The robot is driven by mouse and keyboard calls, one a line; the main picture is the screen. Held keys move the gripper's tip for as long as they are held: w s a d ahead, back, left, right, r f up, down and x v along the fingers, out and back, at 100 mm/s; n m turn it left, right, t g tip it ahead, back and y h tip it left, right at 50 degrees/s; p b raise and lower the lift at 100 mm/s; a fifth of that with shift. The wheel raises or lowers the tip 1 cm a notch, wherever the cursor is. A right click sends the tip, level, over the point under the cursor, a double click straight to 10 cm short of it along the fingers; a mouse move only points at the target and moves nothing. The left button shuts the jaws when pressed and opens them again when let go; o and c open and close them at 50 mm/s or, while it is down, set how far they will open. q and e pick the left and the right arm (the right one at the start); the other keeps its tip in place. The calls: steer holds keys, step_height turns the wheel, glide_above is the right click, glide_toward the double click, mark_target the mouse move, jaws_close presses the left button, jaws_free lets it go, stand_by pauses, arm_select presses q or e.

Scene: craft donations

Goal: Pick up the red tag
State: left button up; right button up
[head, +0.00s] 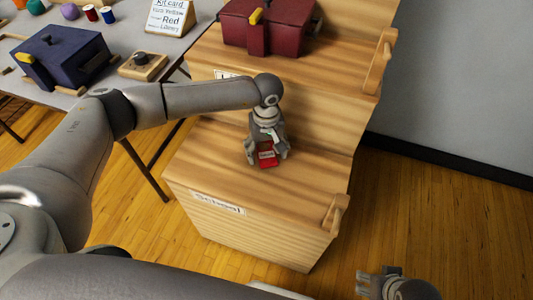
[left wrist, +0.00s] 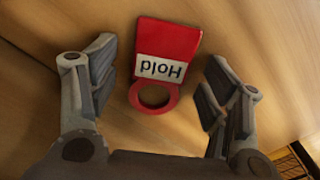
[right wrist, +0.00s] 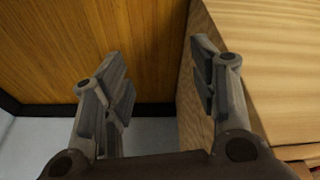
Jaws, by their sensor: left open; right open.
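The red tag (head: 267,160) lies on the lower wooden step of the stepped cabinet in the head view. In the left wrist view the red tag (left wrist: 167,55) shows a white label reading "Hold" and a ring at one end. My left gripper (head: 266,155) is open just above it, and in the left wrist view its fingers (left wrist: 155,90) stand on either side of the tag, apart from it. My right gripper (head: 378,285) is open and empty low at the right, and its fingers show in the right wrist view (right wrist: 160,85) beside the wooden cabinet.
The wooden cabinet (head: 218,227) has a label on its front and a handle (head: 335,213) at its right. A dark red box (head: 266,25) sits on the step above. A grey table (head: 110,33) at the left holds a navy box (head: 65,57) and a sign (head: 170,17).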

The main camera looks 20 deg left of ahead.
mark_target(267, 153)
arm_select(q)
steer(key=c, duration=0.9)
steer(key=shift+s, duration=0.1)
arm_select(e)
steer(key=shift+a, duration=0.1)
arm_select(q)
steer(key=shift+r+p, duration=0.2)
steer(key=shift+p, duration=0.15)
step_height(267, 153, up, 4)
steer(key=shift+f+p, duration=0.25)
steer(key=shift+p, duration=0.05)
steer(key=s+a+r, duration=0.2)
steer(key=s+r, duration=0.1)
steer(key=s+a+r, duration=0.3)
steer(key=s, duration=0.1)
steer(key=s+a+r+p, duration=0.1)
steer(key=s+a+r, duration=0.2)
steer(key=s, duration=0.1)
steer(key=shift+s+r, duration=0.15)
steer(key=shift+r, duration=0.15)
arm_select(e)
step_height(267, 153, down, 9)
steer(key=shift+s, duration=0.15)
